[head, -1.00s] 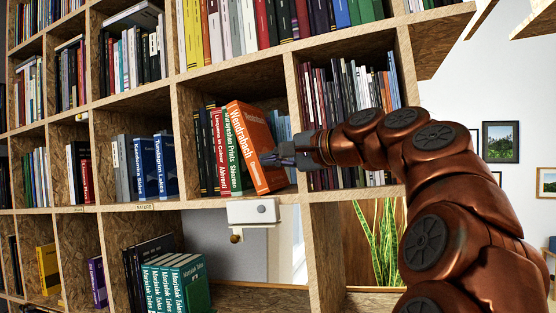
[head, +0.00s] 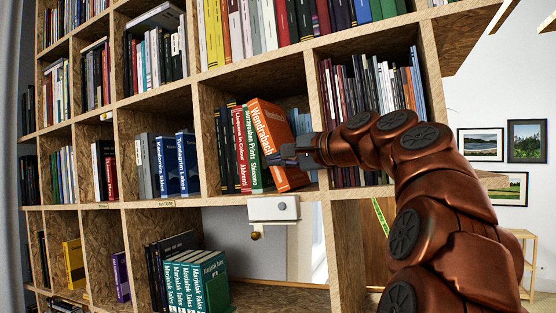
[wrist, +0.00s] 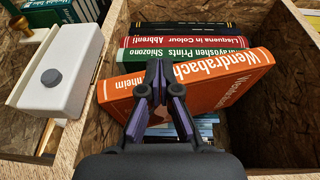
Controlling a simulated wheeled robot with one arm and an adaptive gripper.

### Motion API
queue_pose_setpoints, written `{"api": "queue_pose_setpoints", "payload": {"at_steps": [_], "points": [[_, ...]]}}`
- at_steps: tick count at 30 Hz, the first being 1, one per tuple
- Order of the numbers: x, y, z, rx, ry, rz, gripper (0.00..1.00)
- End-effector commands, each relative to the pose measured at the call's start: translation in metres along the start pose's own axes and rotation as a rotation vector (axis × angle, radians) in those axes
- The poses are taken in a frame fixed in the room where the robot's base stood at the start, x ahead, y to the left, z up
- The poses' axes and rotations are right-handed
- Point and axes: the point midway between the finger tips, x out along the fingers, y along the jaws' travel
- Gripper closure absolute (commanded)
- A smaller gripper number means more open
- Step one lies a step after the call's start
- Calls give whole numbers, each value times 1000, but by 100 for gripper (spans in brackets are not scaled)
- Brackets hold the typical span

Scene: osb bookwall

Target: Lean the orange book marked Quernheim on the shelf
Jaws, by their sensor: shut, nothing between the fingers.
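The orange book (head: 270,140), with Wendrabach on its spine, stands in a middle-row compartment of the shelf (head: 207,150). It is tilted, its top leaning left against a green book (head: 243,150). In the wrist view the orange book (wrist: 225,82) shows the spine letters "nheim" at its left end; the rest of that word is hidden behind my fingers. My gripper (head: 278,152) is shut and empty, its fingertips (wrist: 158,66) right at the orange book's spine. I cannot tell whether they touch it.
Red and dark books (head: 228,150) stand left of the green book. Some light-blue books (head: 301,120) are behind my gripper, right of the orange book. A white box with a round knob (head: 273,208) sits just below the shelf board. A wood divider (head: 318,110) is close on the right.

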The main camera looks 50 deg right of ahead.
Motion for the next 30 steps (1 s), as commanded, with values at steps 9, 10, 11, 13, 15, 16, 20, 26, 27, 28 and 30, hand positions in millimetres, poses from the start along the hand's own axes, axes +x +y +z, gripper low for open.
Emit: {"api": "queue_pose_setpoints", "payload": {"at_steps": [9,10,11,13,15,16,20,26,27,28,30], "points": [[1,-1,-4,-1,-1,0,100],[1,-1,-4,-1,0,0,100],[2,-1,-4,-1,-1,0,100],[2,-1,-6,-1,-1,0,100],[2,-1,-6,-1,-1,0,100],[2,-1,-7,-1,-1,0,100],[3,-1,-9,-1,0,0,100],[3,-1,-10,-1,2,-1,100],[3,-1,-10,-1,2,-1,100],[3,-1,-10,-1,2,-1,100],[3,-1,-10,-1,2,-1,100]]}}
